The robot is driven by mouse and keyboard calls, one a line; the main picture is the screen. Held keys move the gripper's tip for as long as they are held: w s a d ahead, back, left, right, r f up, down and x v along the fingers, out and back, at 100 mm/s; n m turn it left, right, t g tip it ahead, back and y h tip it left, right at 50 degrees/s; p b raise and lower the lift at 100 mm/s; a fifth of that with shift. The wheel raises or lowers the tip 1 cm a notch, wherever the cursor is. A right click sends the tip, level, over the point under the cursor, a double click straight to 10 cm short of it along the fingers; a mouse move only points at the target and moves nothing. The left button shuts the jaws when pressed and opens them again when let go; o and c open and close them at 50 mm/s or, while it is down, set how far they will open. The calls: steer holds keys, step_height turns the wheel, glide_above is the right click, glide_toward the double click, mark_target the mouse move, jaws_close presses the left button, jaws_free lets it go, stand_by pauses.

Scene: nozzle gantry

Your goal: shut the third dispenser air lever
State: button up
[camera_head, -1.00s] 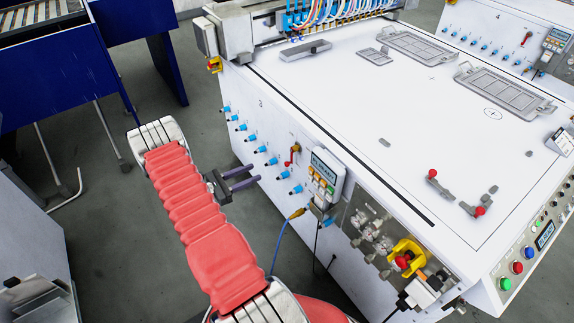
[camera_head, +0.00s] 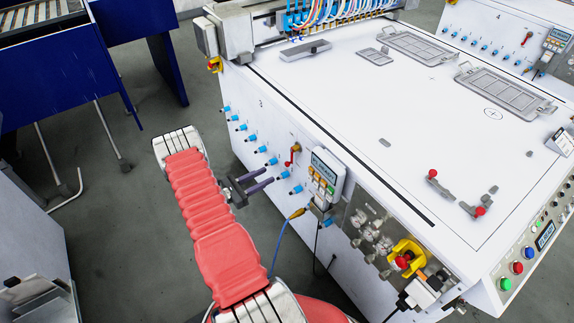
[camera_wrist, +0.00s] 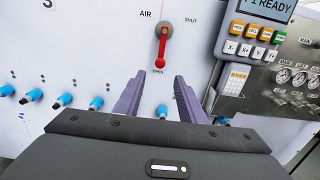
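The lever also shows in the head view (camera_head: 292,156). My gripper (camera_wrist: 160,79) is open and empty, its two purple fingers apart. In the wrist view the lever's lower tip shows just above and between the fingertips. In the head view the gripper (camera_head: 270,176) is just below left of the lever.
A row of blue fittings (camera_wrist: 63,101) sticks out below the lever. A keypad unit (camera_head: 325,175) is close on the lever's right, with gauges (camera_wrist: 291,75) beyond it. A blue cable (camera_head: 279,240) hangs below. Another machine with its own red lever (camera_head: 527,38) stands at the back right.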

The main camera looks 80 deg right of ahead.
mark_target(287, 165)
steer(key=x, duration=1.1)
steer(key=shift+s, duration=0.1)
steer(key=shift+c, duration=0.3)
jaws_close()
steer(key=shift+d, duration=0.2)
steer(key=shift+a, duration=0.15)
